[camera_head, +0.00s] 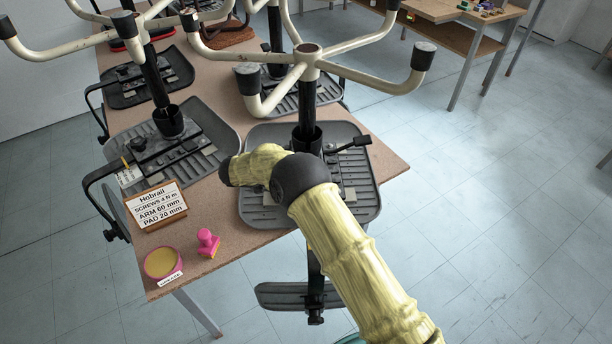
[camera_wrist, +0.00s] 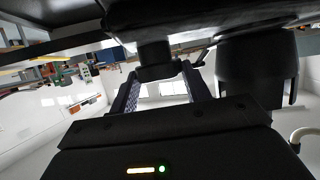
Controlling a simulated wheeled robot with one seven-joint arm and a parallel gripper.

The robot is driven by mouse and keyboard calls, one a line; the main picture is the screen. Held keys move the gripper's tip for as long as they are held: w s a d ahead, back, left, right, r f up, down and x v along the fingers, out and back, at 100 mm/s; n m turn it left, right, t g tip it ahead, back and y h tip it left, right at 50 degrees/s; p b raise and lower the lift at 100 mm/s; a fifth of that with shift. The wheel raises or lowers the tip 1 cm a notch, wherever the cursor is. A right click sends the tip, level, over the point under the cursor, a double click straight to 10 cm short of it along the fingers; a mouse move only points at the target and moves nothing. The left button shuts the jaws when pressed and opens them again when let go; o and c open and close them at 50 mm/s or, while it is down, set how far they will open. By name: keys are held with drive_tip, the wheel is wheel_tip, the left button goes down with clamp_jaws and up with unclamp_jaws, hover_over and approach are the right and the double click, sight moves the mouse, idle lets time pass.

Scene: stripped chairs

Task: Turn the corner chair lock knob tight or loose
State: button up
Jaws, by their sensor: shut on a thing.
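The corner chair lies upside down at the table's near corner, its grey ribbed seat pan (camera_head: 360,205) on the table top and its cream legs (camera_head: 375,78) upward. My arm crosses in front of it, and my gripper is hidden in the head view. In the wrist view my gripper (camera_wrist: 162,85) has its two fingers on either side of a dark lock knob (camera_wrist: 154,54), shut on it. The knob sits under a broad black part. A larger black cylinder (camera_wrist: 257,70) stands to its right. The knob's far side is hidden, and whether it is tight or loose cannot be told.
Other upturned chairs (camera_head: 168,120) crowd the table (camera_head: 230,255). A sign (camera_head: 157,205), a pink tub (camera_head: 163,262) and a pink stamp-like object (camera_head: 208,242) stand at the near left. A backrest (camera_head: 280,296) hangs below the table edge. Floor to the right is clear.

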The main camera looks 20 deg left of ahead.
drive_tip(key=shift+r, duration=0.1)
drive_tip(key=o, duration=1)
drive_tip(key=shift+a, duration=0.1)
drive_tip(key=b+v, duration=0.2)
drive_tip(key=v, duration=1.5)
drive_tip(key=shift+s, duration=0.2)
